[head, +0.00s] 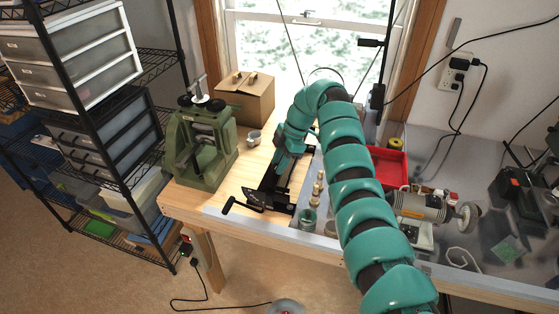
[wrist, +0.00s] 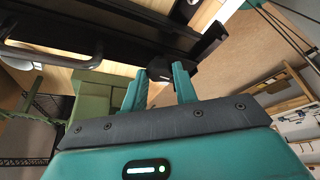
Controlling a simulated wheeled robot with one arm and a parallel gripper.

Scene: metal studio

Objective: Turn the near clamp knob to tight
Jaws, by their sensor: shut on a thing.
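The black bench tool (head: 268,192) with a crank handle (head: 238,204) stands on the wooden bench near its front edge. My arm reaches over it from the right, and my gripper (head: 287,160) is low at its rear part. In the wrist view my gripper (wrist: 159,84) has its two teal fingers on either side of a small black knob (wrist: 159,70) and is shut on it. The tool's dark body (wrist: 110,35) runs across the top of that view. The knob's marking and how far it is turned cannot be told. In the head view the knob is hidden.
A green press (head: 205,145) and a cardboard box (head: 245,97) stand left on the bench. Small bottles (head: 318,185), a red tray (head: 391,167) and a grey motor (head: 420,206) lie to the right. A wire shelf (head: 150,140) stands far left.

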